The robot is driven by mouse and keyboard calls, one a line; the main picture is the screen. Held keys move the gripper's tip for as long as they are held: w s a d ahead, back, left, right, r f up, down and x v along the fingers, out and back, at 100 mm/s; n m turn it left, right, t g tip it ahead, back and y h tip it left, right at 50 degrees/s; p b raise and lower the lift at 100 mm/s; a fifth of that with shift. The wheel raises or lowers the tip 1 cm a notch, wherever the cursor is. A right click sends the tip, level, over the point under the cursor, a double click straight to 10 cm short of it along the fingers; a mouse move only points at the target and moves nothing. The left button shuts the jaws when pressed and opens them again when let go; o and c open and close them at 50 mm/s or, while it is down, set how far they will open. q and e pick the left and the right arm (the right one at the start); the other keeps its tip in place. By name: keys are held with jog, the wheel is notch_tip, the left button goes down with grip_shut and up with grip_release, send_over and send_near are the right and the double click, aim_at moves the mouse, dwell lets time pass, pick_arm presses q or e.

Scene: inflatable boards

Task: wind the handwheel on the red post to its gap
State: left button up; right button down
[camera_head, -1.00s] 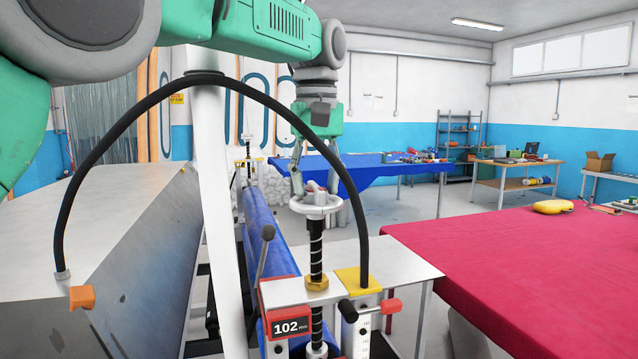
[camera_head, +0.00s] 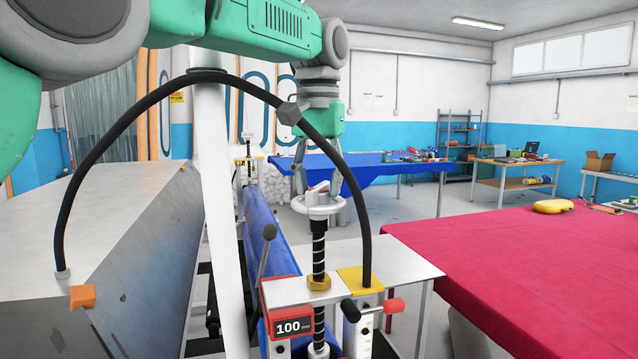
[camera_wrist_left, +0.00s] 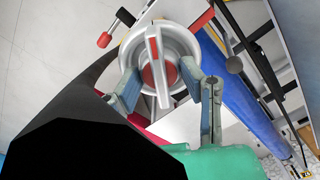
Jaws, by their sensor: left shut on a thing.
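The light grey handwheel (camera_head: 316,212) sits on top of an upright threaded screw (camera_head: 318,245) at the near end of the blue roller. A red block (camera_head: 288,318) beside the screw carries a display reading 100 mm. My left gripper (camera_head: 318,188) reaches down from above and is shut on the handwheel. In the left wrist view the handwheel (camera_wrist_left: 180,48) shows with a raised bar and red parts, with the gripper's fingers (camera_wrist_left: 163,88) on either side. The fingertips' exact contact is partly hidden. My right gripper is not in view.
A black hose (camera_head: 366,215) arches close in front of my left arm. A white upright post (camera_head: 213,200) stands left of the screw. A blue roller (camera_head: 262,225) runs back behind it. A red-covered table (camera_head: 530,260) lies to the right.

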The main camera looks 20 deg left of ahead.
pick_arm(q)
jog(key=m, duration=0.5)
jog(key=shift+w+r+m, duration=0.1)
jog(key=shift+r+m, duration=0.05)
jog(key=shift+m, duration=0.15)
jog(key=m, duration=0.5)
jog(key=shift+r, duration=0.1)
jog(key=shift+m, duration=0.3)
jog(key=o, duration=1.1)
jog(key=shift+o, duration=0.2)
jog(key=shift+a, duration=0.1)
jog(key=r, duration=0.6)
jog(key=shift+w+r, duration=0.25)
jog(key=shift+r, duration=0.35)
